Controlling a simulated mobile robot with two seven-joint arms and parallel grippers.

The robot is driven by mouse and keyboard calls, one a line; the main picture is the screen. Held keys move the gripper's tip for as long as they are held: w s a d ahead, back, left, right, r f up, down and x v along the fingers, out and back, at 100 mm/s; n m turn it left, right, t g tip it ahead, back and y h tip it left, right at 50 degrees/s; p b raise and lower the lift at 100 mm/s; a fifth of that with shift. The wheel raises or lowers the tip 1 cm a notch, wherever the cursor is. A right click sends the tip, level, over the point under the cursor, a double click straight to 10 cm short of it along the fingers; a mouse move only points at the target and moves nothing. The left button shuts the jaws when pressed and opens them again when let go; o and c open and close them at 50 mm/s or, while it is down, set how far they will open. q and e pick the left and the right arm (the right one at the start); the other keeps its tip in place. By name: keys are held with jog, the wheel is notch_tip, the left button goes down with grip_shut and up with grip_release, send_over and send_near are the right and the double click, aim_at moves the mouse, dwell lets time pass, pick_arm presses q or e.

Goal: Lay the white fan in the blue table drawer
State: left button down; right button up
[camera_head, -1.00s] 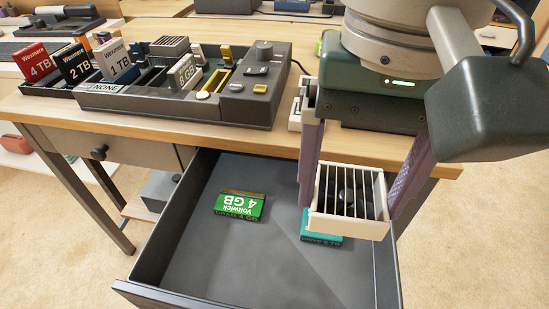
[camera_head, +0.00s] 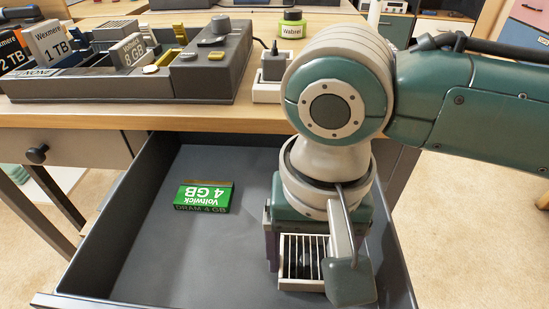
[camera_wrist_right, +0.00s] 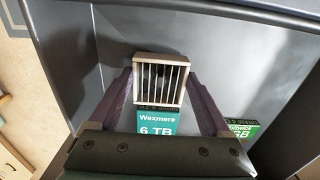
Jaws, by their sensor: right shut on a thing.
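The white fan (camera_head: 303,262), a small slatted box, is in the right part of the open drawer (camera_head: 165,260), which looks dark grey-blue. My right gripper (camera_head: 306,250) points down into the drawer and is shut on the fan. In the right wrist view the fan (camera_wrist_right: 161,82) sits between the two purple fingers (camera_wrist_right: 160,88). I cannot tell whether the fan touches the drawer floor. My left gripper is not in view.
A green 4 GB module (camera_head: 204,196) lies in the drawer left of the fan. A teal 6 TB drive (camera_wrist_right: 155,132) lies close to the fan, partly hidden by my gripper. The drawer's left and front floor is clear. A dark organizer (camera_head: 200,75) stands on the tabletop.

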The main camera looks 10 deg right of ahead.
aim_at(307, 262)
jog(key=shift+f, duration=0.15)
jog(key=shift+f, duration=0.1)
jog(key=o, duration=1.2)
jog(key=shift+o, duration=0.2)
notch_tip(307, 262, up, 11)
jog(key=p, duration=0.6)
jog(key=shift+s+a+n+y, duration=1.05)
jog(key=shift+s+a, duration=0.4)
jog(key=shift+a, duration=0.25)
jog(key=s+d+f+n+t+h, duration=0.1)
jog(key=s+d+n+t+h, duration=0.1)
jog(key=s+d, duration=0.7)
jog(key=d+n+t, duration=0.1)
jog(key=d, duration=0.3)
jog(key=shift+f+t, duration=0.15)
jog(key=shift+t, duration=0.15)
